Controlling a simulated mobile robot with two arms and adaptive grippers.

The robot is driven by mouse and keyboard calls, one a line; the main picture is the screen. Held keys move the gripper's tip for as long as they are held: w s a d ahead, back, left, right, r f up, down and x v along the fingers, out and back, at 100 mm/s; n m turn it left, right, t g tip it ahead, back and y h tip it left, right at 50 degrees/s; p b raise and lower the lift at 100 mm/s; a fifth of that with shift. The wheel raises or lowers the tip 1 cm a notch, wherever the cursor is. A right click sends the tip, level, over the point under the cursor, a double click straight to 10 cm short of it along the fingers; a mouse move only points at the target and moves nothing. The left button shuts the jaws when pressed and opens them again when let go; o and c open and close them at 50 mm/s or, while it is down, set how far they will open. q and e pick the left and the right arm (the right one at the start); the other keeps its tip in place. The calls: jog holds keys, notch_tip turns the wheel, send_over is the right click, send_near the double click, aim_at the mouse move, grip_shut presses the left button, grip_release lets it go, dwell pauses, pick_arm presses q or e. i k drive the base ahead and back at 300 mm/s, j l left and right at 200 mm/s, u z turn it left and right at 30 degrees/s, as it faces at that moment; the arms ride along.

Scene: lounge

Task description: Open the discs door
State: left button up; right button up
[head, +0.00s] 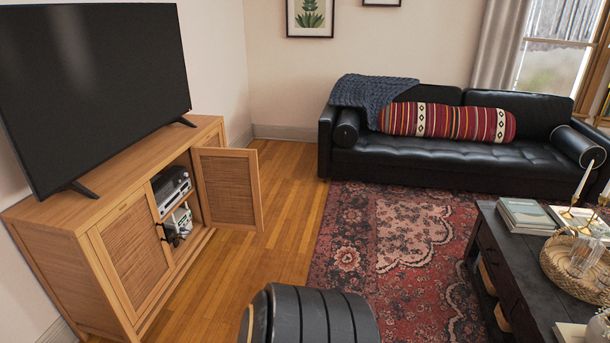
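A wooden TV cabinet (60,215) stands at the left against the wall. Its left door (133,247), with a woven panel, is shut. Its right door (229,188), also with a woven panel, stands wide open, swung out to the right. In the open compartment a dark grey device (171,188) sits on the upper shelf. Below it is a white device (181,219) with small dark items (168,235) at its front, too small to tell. No label shows which door is the discs door. Neither of my grippers is in view.
A television (95,85) stands on the cabinet. A black ribbed object (312,318) is at the bottom edge, partly cut off. A dark coffee table (510,250) is at the right, a black sofa (430,161) behind. Wood floor (272,215) is clear before the open door.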

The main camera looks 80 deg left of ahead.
aim_at(131, 242)
jog(key=u, duration=4.35)
